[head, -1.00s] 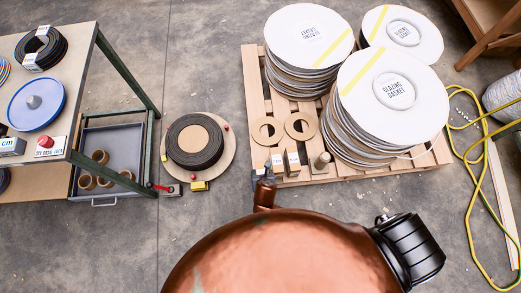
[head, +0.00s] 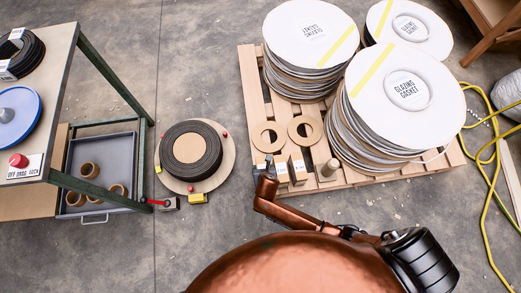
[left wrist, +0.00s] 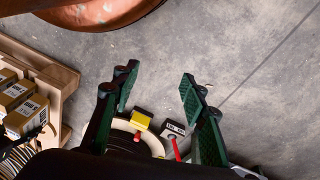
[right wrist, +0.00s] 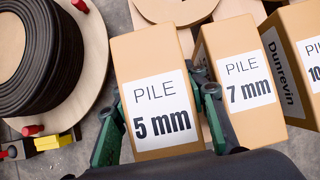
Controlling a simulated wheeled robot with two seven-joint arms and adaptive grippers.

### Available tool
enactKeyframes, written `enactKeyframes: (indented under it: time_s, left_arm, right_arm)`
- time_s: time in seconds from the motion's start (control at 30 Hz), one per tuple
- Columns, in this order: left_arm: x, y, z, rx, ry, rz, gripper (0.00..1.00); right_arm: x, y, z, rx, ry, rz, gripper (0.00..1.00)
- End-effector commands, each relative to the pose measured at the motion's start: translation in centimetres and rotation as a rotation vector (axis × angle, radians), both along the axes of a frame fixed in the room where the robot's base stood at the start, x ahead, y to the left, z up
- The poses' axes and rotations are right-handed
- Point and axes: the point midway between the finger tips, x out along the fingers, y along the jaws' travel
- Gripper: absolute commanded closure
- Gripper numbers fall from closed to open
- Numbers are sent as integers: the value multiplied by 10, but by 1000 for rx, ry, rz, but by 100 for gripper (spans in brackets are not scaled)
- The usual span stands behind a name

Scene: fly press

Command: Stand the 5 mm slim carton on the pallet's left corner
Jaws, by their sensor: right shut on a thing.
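The 5 mm carton (right wrist: 160,118), a slim brown box with a white "PILE 5 mm" label, stands upright between the green fingers of my right gripper (right wrist: 163,92), which is shut on it. In the head view my right gripper (head: 266,168) is over the near left corner of the wooden pallet (head: 255,110), beside the other cartons. There the gripper mostly hides the 5 mm carton, and I cannot tell whether it touches the boards. My left gripper (left wrist: 155,95) is open and empty, with its fingers wide apart, in the left wrist view.
The 7 mm carton (right wrist: 245,80) and a 10 mm carton (right wrist: 305,50) stand right of the held one. Gasket stacks (head: 400,95) and two cardboard rings (head: 268,135) occupy the pallet. A reel (head: 190,150) lies left of it; a bench (head: 60,100) stands farther left.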

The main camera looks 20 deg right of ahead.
Motion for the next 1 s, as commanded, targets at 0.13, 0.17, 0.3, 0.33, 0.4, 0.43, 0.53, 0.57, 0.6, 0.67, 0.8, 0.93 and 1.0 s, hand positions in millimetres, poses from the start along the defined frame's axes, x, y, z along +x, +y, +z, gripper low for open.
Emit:
enactKeyframes:
  time_s: [0.13, 0.17, 0.3, 0.33, 0.4, 0.43, 0.53, 0.57, 0.6, 0.67, 0.8, 0.93, 1.0]
  left_arm:
    - [6, -5, -7, -13, -26, 0, 60]
    - [8, -6, -10, -17, -33, 0, 60]
    - [20, -17, -28, -45, -88, 3, 60]
    - [23, -19, -32, -52, -104, 4, 60]
    - [30, -25, -39, -68, -136, 7, 60]
    - [33, -27, -42, -74, -149, 9, 60]
    - [40, -31, -46, -86, -180, 13, 60]
    - [41, -32, -46, -88, -185, 13, 60]
    - [41, -32, -46, -90, -189, 13, 60]
    - [42, -33, -45, -90, -191, 14, 60]
    - [42, -32, -45, -90, -190, 14, 60]
    - [42, -32, -44, -90, -190, 14, 60]
    - [42, -32, -45, -89, -189, 14, 60]
  right_arm:
    - [5, -1, -3, 0, -2, 1, 95]
    - [6, -1, -5, 0, -2, 1, 95]
    - [6, -2, -20, 1, 2, 0, 95]
    - [6, -2, -24, 1, 3, 0, 95]
    - [6, -1, -31, 2, 3, 1, 95]
    - [6, -1, -34, 1, 2, 1, 95]
    - [7, -2, -37, 1, 0, 0, 95]
    - [7, -2, -37, 1, 0, 0, 95]
    - [7, -2, -37, 1, -1, 0, 95]
    - [8, -2, -36, 0, -3, 0, 95]
    - [8, -2, -35, 0, -3, 0, 95]
    - [7, -2, -38, -1, -2, 0, 95]
    - [7, -2, -39, 0, -1, 0, 57]
